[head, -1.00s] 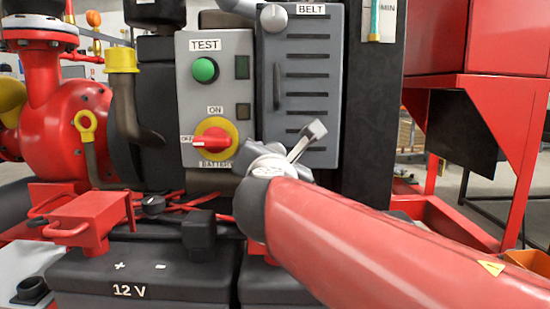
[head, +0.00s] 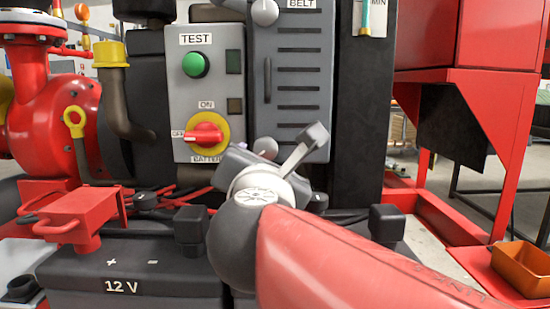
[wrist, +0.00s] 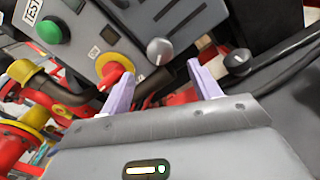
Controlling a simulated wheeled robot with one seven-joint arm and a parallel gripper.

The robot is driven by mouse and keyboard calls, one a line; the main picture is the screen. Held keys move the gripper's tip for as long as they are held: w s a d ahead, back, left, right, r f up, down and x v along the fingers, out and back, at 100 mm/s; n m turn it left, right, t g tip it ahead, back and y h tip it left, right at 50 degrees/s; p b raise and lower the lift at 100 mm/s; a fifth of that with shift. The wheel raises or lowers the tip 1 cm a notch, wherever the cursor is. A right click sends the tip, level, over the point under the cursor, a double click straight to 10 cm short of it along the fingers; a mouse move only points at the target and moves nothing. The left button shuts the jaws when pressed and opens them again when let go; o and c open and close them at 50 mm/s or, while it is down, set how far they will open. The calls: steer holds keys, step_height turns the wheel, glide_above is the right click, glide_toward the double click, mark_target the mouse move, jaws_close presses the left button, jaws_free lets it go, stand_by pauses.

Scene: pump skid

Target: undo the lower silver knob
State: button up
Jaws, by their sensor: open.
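The lower silver knob (head: 265,147) shows in the head view at the bottom of the grey slotted BELT cover (head: 300,100), partly hidden by my wrist. In the wrist view the round silver knob (wrist: 159,50) stands at the cover's lower edge, beyond and between my fingertips. My gripper (wrist: 160,70) is open with its two pale lilac fingers apart and nothing between them. The fingers appear short of the knob, with no contact visible. In the head view my gripper is mostly hidden behind my wrist. A second silver knob (head: 265,12) sits at the cover's top.
Left of the cover is a grey box with a green TEST button (head: 195,64) and a red-and-yellow battery switch (head: 205,136). Black batteries (head: 130,270) and cables lie below. A dark post (head: 358,120) stands right of the cover. An orange tray (head: 520,268) is at far right.

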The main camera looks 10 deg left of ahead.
mark_target(266, 150)
steer(key=shift+s, duration=0.1)
steer(key=n+p, duration=0.1)
steer(key=p, duration=0.1)
steer(key=r+n+p, duration=0.1)
steer(key=n+p, duration=0.1)
steer(key=shift+w, duration=0.2)
steer(key=shift+r+n+p, duration=0.1)
steer(key=shift+n+p, duration=1)
steer(key=shift+p, duration=0.1)
steer(key=shift+w+n+p, duration=0.1)
steer(key=shift+n+p, duration=0.8)
steer(key=shift+n, duration=0.2)
steer(key=n+p, duration=0.1)
steer(key=n, duration=0.2)
steer(key=shift+f+p, duration=0.35)
steer(key=shift+p, duration=0.05)
steer(key=shift+w+a+f, duration=0.1)
steer(key=shift+f, duration=0.05)
steer(key=x, duration=0.7)
steer(key=shift+w+f, duration=0.1)
steer(key=shift+w, duration=0.15)
